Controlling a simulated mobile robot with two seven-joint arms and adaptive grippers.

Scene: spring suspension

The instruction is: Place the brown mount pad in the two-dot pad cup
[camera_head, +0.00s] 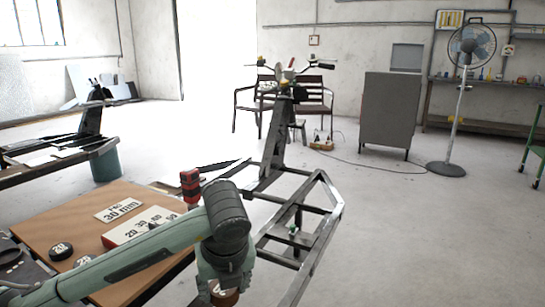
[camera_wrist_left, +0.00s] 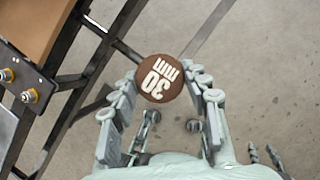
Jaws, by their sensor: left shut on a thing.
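The brown mount pad (camera_wrist_left: 159,78) is a round disc with "30 mm" in pale letters, upside down in the left wrist view. My left gripper (camera_wrist_left: 160,88) is shut on it, with a finger at each side. In the head view the gripper (camera_head: 224,282) is low in the middle, right of the table, and the brown pad (camera_head: 224,298) shows partly at the bottom edge. The pad is held above the floor beside dark frame bars. I cannot make out the two-dot pad cup for certain. My right gripper is not in view.
A brown-topped table (camera_head: 85,212) at left holds a "PAD 30 mm" card (camera_head: 119,209), a numbered board (camera_head: 142,226), dark round pads (camera_head: 60,251) and a red tool (camera_head: 190,186). A dark metal frame (camera_head: 325,208) stands to the right. Open floor lies beyond it.

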